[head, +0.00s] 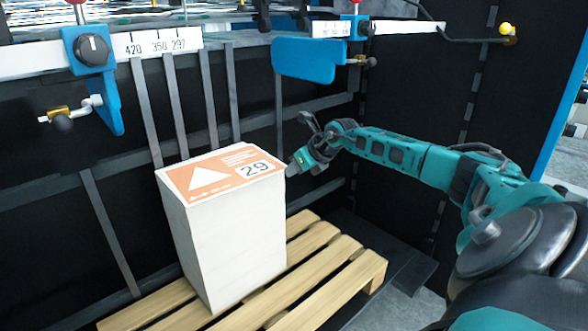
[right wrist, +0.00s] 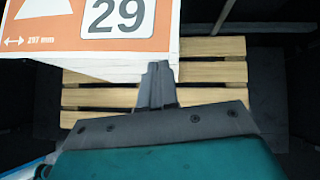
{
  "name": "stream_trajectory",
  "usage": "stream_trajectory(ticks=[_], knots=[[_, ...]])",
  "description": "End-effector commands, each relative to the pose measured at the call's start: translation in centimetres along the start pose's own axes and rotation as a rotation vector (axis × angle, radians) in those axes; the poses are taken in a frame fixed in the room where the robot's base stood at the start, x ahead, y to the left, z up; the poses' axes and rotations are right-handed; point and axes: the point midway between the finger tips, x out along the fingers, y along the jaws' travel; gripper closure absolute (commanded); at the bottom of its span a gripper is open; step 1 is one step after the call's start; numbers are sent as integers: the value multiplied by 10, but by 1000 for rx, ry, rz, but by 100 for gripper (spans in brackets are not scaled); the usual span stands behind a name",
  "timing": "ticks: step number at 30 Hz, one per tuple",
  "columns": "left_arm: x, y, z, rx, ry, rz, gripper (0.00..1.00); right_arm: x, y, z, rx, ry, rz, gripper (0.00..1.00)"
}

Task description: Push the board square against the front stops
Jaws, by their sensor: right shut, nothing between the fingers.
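The board is a tall white stack (head: 235,245) with an orange top sheet marked 29 (head: 215,172). It stands upright on a wooden pallet (head: 325,275), turned at an angle to the slats in the head view. Dark upright bars (head: 222,90), possibly the front stops, rise behind it; contact with them cannot be judged. My right gripper (head: 292,168) is shut and empty at the stack's top right corner. In the right wrist view its fingertips (right wrist: 157,72) lie by the edge of the orange-topped stack (right wrist: 60,45); whether they touch is unclear. My left gripper is not in view.
A blue side guide (head: 97,75) hangs at the left and a blue plate (head: 303,62) at the back right. A white scale (head: 158,42) reads 420, 350, 297. Bare pallet slats lie right of the stack. A dark wall (head: 420,85) stands behind my right arm.

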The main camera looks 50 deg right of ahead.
Motion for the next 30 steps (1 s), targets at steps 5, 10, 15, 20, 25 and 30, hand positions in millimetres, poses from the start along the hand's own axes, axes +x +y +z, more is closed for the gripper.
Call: stream_trajectory(ticks=[5,10,15,20,25,30], knots=[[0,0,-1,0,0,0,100,4,-1,5,2,-4,0,100],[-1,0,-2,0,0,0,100,17,-1,18,4,-5,0,100],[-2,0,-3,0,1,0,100,23,0,23,0,0,1,100],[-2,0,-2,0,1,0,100,24,0,23,-1,1,0,100],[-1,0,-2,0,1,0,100,24,0,23,-1,1,0,100],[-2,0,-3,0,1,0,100,22,-1,22,-1,2,1,100]])
